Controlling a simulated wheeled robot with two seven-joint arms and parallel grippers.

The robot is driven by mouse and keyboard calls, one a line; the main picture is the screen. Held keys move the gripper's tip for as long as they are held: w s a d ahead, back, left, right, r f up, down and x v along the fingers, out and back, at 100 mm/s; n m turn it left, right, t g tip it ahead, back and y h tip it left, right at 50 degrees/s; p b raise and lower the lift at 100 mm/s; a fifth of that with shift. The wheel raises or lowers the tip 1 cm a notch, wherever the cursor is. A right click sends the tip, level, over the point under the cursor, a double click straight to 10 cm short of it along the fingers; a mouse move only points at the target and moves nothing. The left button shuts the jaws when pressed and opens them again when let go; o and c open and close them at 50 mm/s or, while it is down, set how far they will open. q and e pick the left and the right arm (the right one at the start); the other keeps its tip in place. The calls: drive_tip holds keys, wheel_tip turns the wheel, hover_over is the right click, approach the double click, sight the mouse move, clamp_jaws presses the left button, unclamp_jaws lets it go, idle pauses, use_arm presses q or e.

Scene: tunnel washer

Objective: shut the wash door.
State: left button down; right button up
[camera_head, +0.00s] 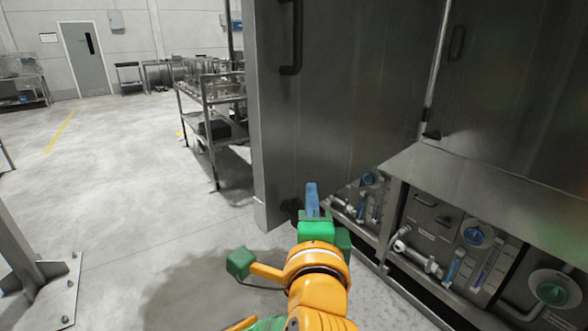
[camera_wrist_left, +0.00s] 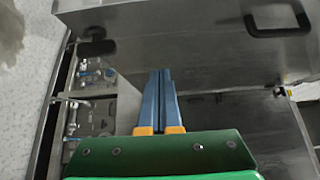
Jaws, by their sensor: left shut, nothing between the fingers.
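The wash door (camera_head: 345,100) is a large grey steel panel standing open, swung out from the washer. Its free edge is at the left, with a dark bar handle (camera_head: 291,40) high on its face near that edge. My left gripper (camera_head: 312,188) has blue fingers pressed together with nothing between them. In the head view it overlaps the door's lower part near the free edge; whether it touches cannot be told. In the left wrist view the shut fingers (camera_wrist_left: 160,72) point toward the door panel (camera_wrist_left: 180,40), whose handle (camera_wrist_left: 278,20) is at upper right. My right gripper is not in view.
Below the door, the washer's lower bay holds valves and pipes (camera_head: 475,237). Another steel panel with a handle (camera_head: 456,42) is at the right. A wheeled steel rack (camera_head: 210,110) stands behind the door, at left. A steel post foot (camera_head: 55,290) is lower left. The floor between is clear.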

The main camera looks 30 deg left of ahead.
use_arm(q)
approach(294, 156)
drive_tip(key=w, duration=0.4)
drive_tip(key=shift+w+a+p, duration=0.2)
drive_tip(key=shift+a+p, duration=0.05)
drive_tip(key=shift+a, duration=0.25)
drive_tip(key=shift+w+a+p, duration=0.25)
drive_tip(key=shift+a, duration=0.8)
drive_tip(key=shift+w, duration=0.1)
